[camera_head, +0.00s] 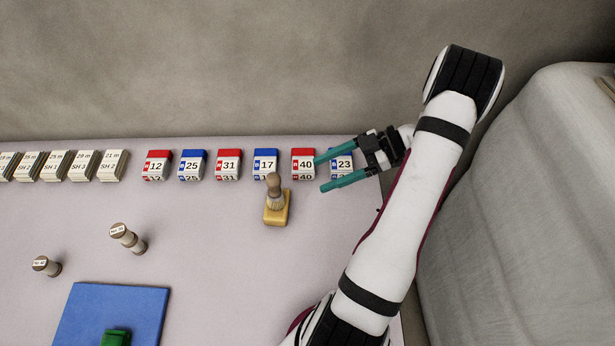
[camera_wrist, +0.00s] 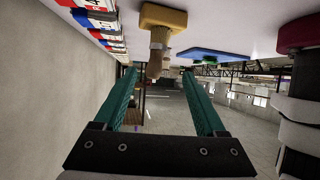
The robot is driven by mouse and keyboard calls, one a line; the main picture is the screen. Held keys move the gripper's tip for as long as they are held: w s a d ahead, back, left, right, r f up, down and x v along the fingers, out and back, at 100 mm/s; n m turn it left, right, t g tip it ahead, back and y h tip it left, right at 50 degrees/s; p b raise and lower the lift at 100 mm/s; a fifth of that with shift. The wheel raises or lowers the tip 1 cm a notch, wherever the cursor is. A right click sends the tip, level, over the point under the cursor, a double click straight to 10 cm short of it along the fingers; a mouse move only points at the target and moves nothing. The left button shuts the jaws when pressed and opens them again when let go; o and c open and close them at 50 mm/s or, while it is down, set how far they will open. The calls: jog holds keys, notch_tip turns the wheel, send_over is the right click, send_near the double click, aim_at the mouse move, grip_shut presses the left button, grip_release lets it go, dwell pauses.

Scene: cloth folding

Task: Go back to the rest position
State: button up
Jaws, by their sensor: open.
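My gripper (camera_head: 319,174) is at the right part of the table, its two teal fingers apart and pointing left. In the head view it lies over or near the blocks marked 40 (camera_head: 303,160) and 23 (camera_head: 341,162), partly covering the latter. Nothing is between the fingers. In the wrist view the open fingers (camera_wrist: 166,72) show with a wooden-handled stamp (camera_head: 275,195) beyond them. Its brush-like handle stands on a yellow base, which also shows in the wrist view (camera_wrist: 163,17). The stamp is apart from the fingers in the head view.
A row of red and blue numbered blocks (camera_head: 192,166) and beige labelled blocks (camera_head: 84,166) lines the table's far edge. Two round-topped posts (camera_head: 128,238) stand at left. A blue mat (camera_head: 138,306) bears a green object (camera_head: 116,338). A grey covered bulk (camera_head: 520,200) is at right.

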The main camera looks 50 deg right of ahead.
jog(key=shift+d+r, duration=0.1)
dwell(0.3)
jog(key=w+r+m+t+h, duration=0.25)
jog(key=w+r+h, duration=0.35)
jog(key=w, duration=0.5)
jog(key=w+r+m+t+h, duration=0.1)
jog(key=w+r+m+h, duration=0.4)
jog(key=w, duration=0.6)
jog(key=s+a+m+g+y, duration=0.1)
jog(key=s+a+m+g, duration=0.3)
jog(key=s+a, duration=0.9)
jog(key=s+a+m+g+y, duration=0.1)
jog(key=s+a+m+g, duration=0.4)
jog(key=s+a, duration=0.8)
jog(key=s+g, duration=0.1)
jog(key=s, duration=0.3)
jog(key=shift+s+a+g, duration=0.25)
jog(key=shift+s+g, duration=0.1)
jog(key=shift+s, duration=0.05)
